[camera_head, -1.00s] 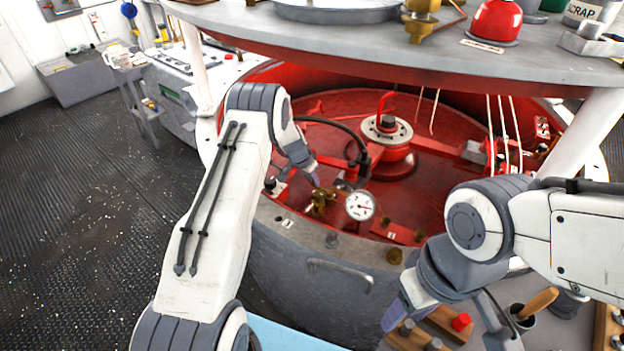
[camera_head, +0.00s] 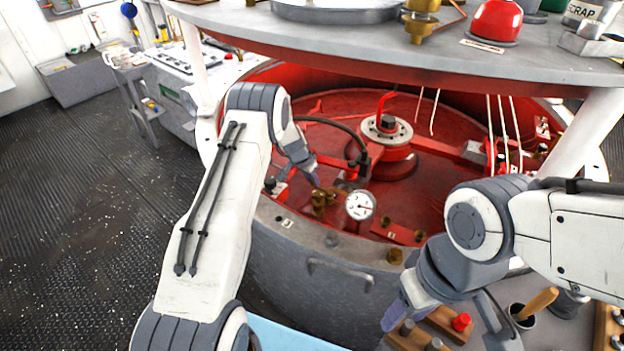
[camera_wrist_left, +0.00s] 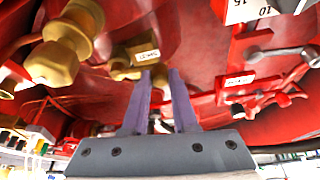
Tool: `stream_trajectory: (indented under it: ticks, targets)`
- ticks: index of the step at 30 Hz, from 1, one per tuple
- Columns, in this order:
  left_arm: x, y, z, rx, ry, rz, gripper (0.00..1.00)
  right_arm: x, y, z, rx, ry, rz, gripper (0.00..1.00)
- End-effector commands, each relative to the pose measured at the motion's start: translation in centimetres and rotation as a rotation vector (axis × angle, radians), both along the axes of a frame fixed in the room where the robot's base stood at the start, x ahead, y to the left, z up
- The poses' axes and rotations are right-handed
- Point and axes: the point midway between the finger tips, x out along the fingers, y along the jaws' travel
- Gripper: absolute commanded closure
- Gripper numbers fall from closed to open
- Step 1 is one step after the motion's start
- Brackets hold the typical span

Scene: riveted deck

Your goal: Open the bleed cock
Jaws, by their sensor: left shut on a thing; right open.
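A brass cock (camera_head: 320,199) sits inside the red drum, just left of the white-faced gauge (camera_head: 360,205). My left gripper (camera_head: 316,181) reaches down to it from above. In the left wrist view the purple fingers (camera_wrist_left: 159,74) are close together at a brass part with a small label (camera_wrist_left: 146,55). The left gripper is shut on this brass part, but the fingers hide the part between the tips. A larger rounded brass fitting (camera_wrist_left: 66,46) is at upper left there. My right gripper (camera_head: 396,318) is open, low over the front bench, away from the cock.
A red hub with a grey flange (camera_head: 387,130) stands behind the gauge, with a black curved hose beside it. The drum's grey rim (camera_head: 290,226) lies in front. A round shelf (camera_head: 380,50) overhangs the drum. Wooden blocks and a cup (camera_head: 521,316) stand near my right gripper.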

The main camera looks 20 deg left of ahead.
Motion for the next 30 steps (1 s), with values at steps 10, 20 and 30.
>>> stream_trajectory:
  ticks: [10, 20, 30]
  targets:
    - [0.0, -0.1, 0.0, -0.001, 0.000, -0.003, 1.00, 0.0, 0.0, -0.1, 0.000, 0.000, 0.000, 0.50]
    - [0.8, -0.1, -0.7, 0.000, -0.003, -0.102, 1.00, 0.0, 0.0, -3.8, 0.000, 0.000, 0.000, 0.50]
    - [1.8, -0.6, -0.6, 0.002, -0.005, -0.351, 1.00, 0.0, 0.0, -9.2, 0.000, 0.000, 0.000, 0.50]
